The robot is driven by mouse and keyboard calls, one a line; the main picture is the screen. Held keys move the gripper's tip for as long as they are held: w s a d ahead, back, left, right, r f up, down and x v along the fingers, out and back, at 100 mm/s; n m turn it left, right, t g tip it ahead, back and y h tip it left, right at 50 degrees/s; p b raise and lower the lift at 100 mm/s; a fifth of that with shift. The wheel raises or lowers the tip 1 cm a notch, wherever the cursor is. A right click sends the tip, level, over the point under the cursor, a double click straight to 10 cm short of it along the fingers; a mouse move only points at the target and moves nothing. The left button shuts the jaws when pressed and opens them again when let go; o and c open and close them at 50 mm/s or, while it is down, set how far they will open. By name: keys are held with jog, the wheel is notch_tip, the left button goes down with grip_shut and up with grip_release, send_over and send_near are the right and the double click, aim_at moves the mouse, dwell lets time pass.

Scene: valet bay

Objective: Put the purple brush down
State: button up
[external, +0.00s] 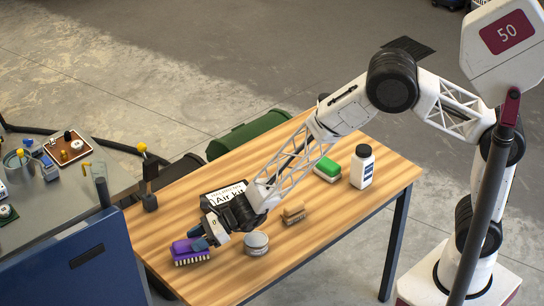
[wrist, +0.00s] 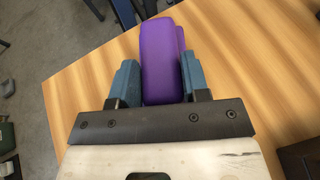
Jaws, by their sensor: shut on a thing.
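The purple brush (external: 190,251) is at the near left end of the wooden table, its pale bristles facing down. In the external view it is at or just above the tabletop; I cannot tell whether the bristles touch it. My gripper (external: 204,244) is shut on the purple brush. In the wrist view the brush's purple back (wrist: 162,62) sits between the two blue fingers of my gripper (wrist: 160,82). The bristles are hidden in the wrist view.
The wooden table (external: 330,222) also holds a round tin (external: 256,244), a tan brush (external: 293,212), a green-topped brush (external: 327,169), a white bottle (external: 362,167) and an Air kit box (external: 222,194). A blue cabinet (external: 80,262) stands left. The table's near edge is close.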

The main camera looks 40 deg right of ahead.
jog(key=shift+f, duration=0.2)
jog(key=shift+f, duration=0.15)
jog(key=o, duration=1)
jog(key=shift+v, duration=6.1)
jog(key=shift+w, duration=0.1)
